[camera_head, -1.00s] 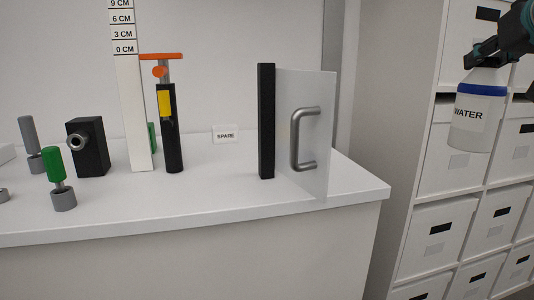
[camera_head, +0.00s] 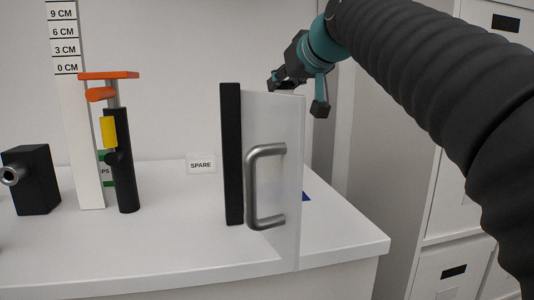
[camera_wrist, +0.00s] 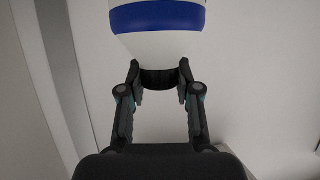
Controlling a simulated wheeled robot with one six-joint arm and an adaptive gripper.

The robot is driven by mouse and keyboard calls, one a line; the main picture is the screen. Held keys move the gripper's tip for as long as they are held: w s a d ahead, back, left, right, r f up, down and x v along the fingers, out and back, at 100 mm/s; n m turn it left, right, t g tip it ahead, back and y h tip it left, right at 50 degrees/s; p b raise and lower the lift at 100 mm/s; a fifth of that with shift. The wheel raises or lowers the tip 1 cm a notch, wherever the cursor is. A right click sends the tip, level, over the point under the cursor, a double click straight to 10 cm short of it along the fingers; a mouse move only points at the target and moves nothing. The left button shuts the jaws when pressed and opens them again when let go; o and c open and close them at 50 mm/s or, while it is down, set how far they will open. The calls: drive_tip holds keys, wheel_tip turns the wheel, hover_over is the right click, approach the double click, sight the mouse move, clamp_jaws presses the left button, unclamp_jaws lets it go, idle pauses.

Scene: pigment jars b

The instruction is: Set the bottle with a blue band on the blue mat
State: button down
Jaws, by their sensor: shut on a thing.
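The bottle with a blue band fills the top of the wrist view, showing its white body (camera_wrist: 165,45) and blue band (camera_wrist: 157,17). My gripper (camera_wrist: 158,77) is shut on its dark neck. In the head view my gripper (camera_head: 302,90) is at the top right edge of the upright pale panel, seemingly behind it. The bottle does not show there; the panel appears to hide it. Only a small corner of the blue mat (camera_head: 306,197) shows on the counter, past the panel's right edge. I cannot tell the bottle's height above the mat.
The pale panel (camera_head: 285,130) with a metal handle (camera_head: 252,190) stands upright beside a black post (camera_head: 232,155). A SPARE label (camera_head: 201,164), a black tool with an orange top (camera_head: 122,165), a centimetre scale (camera_head: 68,110) and a black block (camera_head: 33,180) are further left.

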drive_tip(key=shift+s+a+f+b, duration=0.15)
drive_tip(key=shift+f+b, duration=0.1)
drive_tip(key=shift+f, duration=1.05)
drive_tip(key=shift+a+f+b, duration=0.2)
drive_tip(key=shift+f+b, duration=0.05)
drive_tip(key=shift+f, duration=1.1)
drive_tip(key=shift+s+a+f+b, duration=0.15)
drive_tip(key=shift+f+b, duration=0.1)
drive_tip(key=shift+f, duration=1.05)
drive_tip(key=shift+f, duration=0.15)
drive_tip(key=c, duration=0.8)
unclamp_jaws()
drive_tip(key=shift+r, duration=0.25)
drive_tip(key=v, duration=1.2)
drive_tip(key=shift+d+b, duration=0.15)
drive_tip(key=shift+b, duration=0.2)
